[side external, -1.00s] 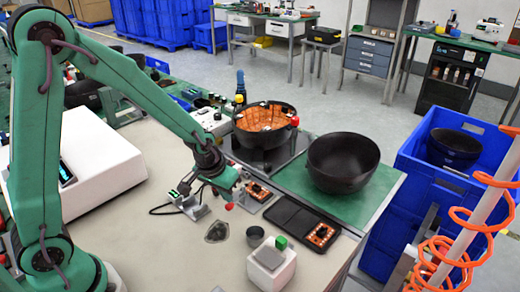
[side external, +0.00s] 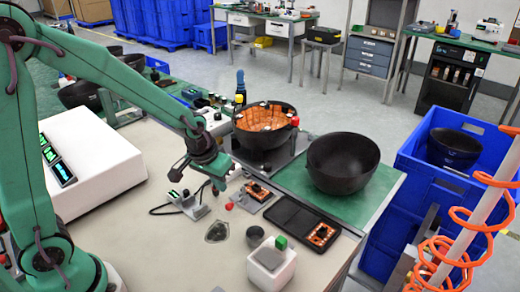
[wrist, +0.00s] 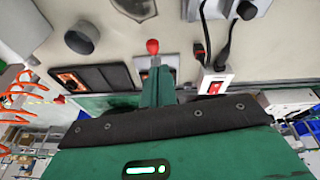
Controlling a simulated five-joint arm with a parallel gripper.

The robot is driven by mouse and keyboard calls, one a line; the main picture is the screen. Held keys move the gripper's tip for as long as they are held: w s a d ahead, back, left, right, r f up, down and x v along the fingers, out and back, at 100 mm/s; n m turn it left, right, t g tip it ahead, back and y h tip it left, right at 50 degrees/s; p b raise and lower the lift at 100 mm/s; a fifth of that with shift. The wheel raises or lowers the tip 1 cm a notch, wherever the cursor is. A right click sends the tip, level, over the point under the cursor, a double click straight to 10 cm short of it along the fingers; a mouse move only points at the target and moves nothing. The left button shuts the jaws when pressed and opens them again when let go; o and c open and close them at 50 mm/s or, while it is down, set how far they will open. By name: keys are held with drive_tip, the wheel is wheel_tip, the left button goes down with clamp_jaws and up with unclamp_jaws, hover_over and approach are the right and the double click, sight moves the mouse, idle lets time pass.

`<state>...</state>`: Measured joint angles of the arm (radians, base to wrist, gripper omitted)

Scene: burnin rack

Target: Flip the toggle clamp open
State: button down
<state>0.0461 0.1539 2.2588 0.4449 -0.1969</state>
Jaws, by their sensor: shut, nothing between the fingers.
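The toggle clamp's red ball knob (side external: 229,206) stands on the bench beside a small fixture with an orange board (side external: 258,190). In the wrist view the red knob (wrist: 152,46) appears just beyond my fingertips, with the clamp's body largely hidden behind my gripper. My gripper (side external: 217,188) is shut and empty, pointing down just above and left of the knob in the side view. In the wrist view my green fingers (wrist: 157,76) are together. I cannot tell whether they touch the clamp.
A grey device with a cable (side external: 190,204) stands left of the clamp. A black tray (side external: 290,217) with an orange board lies to the right. A white block (side external: 272,270) and a metal cup (side external: 255,236) are in front. Large black bowls (side external: 342,163) stand behind.

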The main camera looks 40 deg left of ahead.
drive_tip(key=s+r, duration=0.1)
drive_tip(key=s, duration=0.8)
drive_tip(key=shift+a, duration=0.15)
drive_tip(key=shift+s, duration=0.1)
drive_tip(key=shift+r, duration=0.1)
drive_tip(key=s+r+m+t, duration=0.1)
drive_tip(key=s+r, duration=0.2)
drive_tip(key=r, duration=0.4)
drive_tip(key=s+a+r+t, duration=0.1)
drive_tip(key=s+r, duration=0.3)
drive_tip(key=r, duration=0.3)
drive_tip(key=shift+a+r+m, duration=0.2)
drive_tip(key=shift+a+m, duration=0.05)
drive_tip(key=shift+m, duration=0.15)
